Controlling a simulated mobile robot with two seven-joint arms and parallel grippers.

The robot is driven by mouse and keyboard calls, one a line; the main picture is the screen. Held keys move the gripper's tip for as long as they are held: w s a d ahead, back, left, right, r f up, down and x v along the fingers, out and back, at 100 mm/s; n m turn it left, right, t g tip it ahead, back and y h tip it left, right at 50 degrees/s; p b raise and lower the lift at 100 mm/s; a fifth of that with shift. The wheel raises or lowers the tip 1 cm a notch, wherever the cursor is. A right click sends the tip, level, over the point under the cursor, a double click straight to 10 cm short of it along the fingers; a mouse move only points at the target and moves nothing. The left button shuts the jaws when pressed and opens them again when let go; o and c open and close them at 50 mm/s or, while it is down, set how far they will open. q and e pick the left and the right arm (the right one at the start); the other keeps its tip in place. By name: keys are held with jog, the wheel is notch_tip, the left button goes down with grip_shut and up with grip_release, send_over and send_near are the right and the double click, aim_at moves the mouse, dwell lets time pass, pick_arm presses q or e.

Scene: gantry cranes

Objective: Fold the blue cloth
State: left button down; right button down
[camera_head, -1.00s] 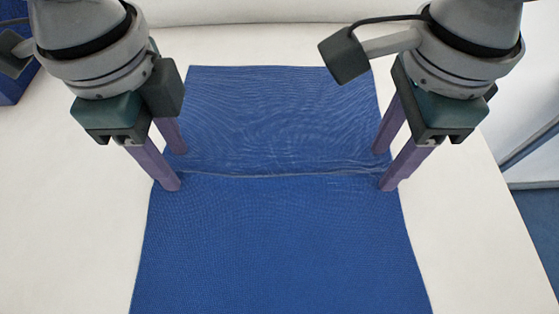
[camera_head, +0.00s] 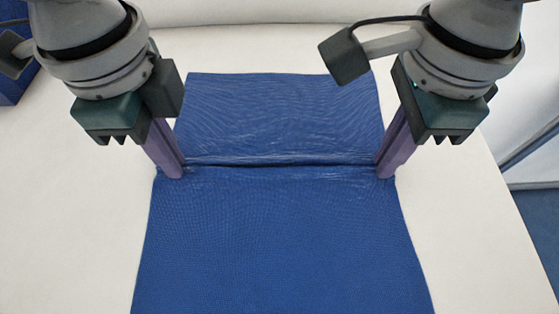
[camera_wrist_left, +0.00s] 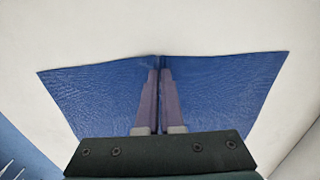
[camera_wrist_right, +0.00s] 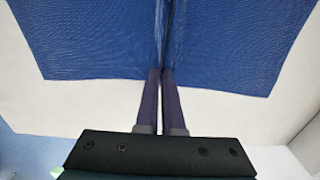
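The blue cloth (camera_head: 280,240) lies flat on the white table, with a raised crosswise ridge between my two grippers. Its far edge is toward the back and its near part runs out of the bottom of the head view. My left gripper (camera_head: 172,170) is shut on the cloth's left edge at the ridge; the left wrist view shows its fingers (camera_wrist_left: 160,68) together with cloth pinched between the tips. My right gripper (camera_head: 386,170) is shut on the right edge at the ridge; its fingers (camera_wrist_right: 164,75) are together in the right wrist view, the ridge running from their tips.
The white table (camera_head: 70,220) is bare on both sides of the cloth. A blue box-like object (camera_head: 14,85) stands at the far left. The table's right edge shows at the right, with blue floor beyond it.

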dwell(0.6)
